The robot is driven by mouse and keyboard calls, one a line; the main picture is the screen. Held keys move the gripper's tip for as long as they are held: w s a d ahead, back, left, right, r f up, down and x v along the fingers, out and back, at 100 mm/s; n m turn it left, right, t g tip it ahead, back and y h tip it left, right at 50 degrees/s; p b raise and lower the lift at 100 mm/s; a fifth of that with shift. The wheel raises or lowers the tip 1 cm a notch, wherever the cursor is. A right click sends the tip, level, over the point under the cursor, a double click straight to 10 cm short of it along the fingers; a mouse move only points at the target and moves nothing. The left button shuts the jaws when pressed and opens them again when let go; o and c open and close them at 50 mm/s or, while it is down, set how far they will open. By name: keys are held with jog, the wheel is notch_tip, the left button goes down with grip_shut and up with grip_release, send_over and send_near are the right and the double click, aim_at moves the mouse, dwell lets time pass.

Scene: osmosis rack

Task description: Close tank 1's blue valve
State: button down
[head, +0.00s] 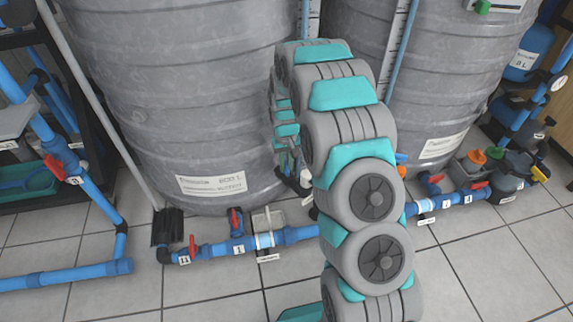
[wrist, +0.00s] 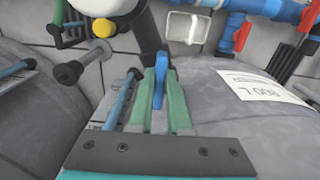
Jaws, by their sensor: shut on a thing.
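The blue valve (wrist: 159,78) shows in the wrist view as a narrow upright blue handle between the two green fingers of my gripper (wrist: 160,95). The fingers are shut on it, one on each side. A dark stem shows just beyond the handle. The grey tank (wrist: 215,95) with a label reading 800 L, upside down here, lies behind the fingers. In the head view this large ribbed tank (head: 180,100) stands left of my arm. My arm hides the blue valve there, and the gripper is not clear.
Blue floor piping (head: 215,250) with red valve handles (head: 193,246) runs in front of the tank. A second grey tank (head: 450,70) stands at the right. A dark rack (head: 30,200) is at the left.

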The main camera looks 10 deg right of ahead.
jog(key=m, duration=0.6)
jog(key=shift+w+a, duration=0.1)
jog(key=shift+a, duration=0.1)
jog(key=m, duration=0.6)
jog(key=shift+w+a+m, duration=0.1)
jog(key=shift+a+m, duration=0.05)
jog(key=shift+m, duration=0.15)
jog(key=c, duration=0.9)
grip_release()
jog(key=shift+o, duration=0.2)
notch_tip(320, 180, up, 8)
